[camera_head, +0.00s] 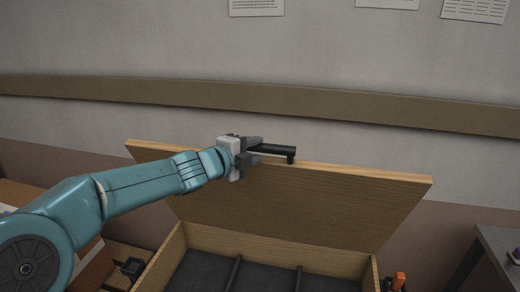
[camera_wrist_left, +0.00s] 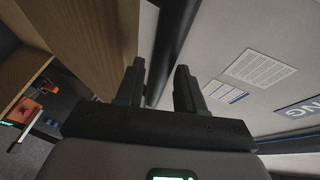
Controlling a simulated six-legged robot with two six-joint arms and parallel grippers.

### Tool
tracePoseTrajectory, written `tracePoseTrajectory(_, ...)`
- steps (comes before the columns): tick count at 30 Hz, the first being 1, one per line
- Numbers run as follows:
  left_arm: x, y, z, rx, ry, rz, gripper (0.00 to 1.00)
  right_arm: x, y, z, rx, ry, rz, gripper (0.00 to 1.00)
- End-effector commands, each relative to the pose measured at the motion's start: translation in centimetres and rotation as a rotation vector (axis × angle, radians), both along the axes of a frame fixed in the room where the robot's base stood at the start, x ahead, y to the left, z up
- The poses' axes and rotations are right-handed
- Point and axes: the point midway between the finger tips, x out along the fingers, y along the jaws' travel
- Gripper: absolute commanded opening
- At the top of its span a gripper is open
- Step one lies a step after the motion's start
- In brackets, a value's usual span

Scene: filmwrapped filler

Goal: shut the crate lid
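The wooden crate (camera_head: 280,254) stands at the bottom of the head view, with a dark, divided inside. Its lid (camera_head: 290,205) is up and open, facing me; it also shows in the left wrist view (camera_wrist_left: 85,40). A black bar handle (camera_head: 280,150) sits at the lid's top edge. My left gripper (camera_head: 258,148) is at this handle. In the left wrist view its fingers (camera_wrist_left: 160,80) are apart, and the handle (camera_wrist_left: 172,40) runs between them, with a gap to the right finger. Contact cannot be told. My right gripper is not in view.
A grey table (camera_head: 492,240) stands at the right. An orange object (camera_head: 398,280) is beside the crate's right side. A brown box (camera_head: 18,194) is at the left. A wall with a brown rail (camera_head: 300,98) and posted sheets is behind the lid.

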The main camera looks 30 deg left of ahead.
Motion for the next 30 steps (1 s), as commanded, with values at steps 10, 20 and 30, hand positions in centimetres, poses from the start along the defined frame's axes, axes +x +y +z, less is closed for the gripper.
tracePoseTrajectory(10,3.1,-0.4,-0.6,-0.001,0.0,0.001,0.38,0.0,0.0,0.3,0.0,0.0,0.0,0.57)
tracePoseTrajectory(20,3.1,-0.4,-0.6,-0.001,0.0,0.001,0.02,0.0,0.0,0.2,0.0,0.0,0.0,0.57)
tracePoseTrajectory(30,3.0,-0.3,-0.9,0.0,-0.006,-0.001,0.0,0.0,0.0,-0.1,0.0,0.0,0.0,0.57)
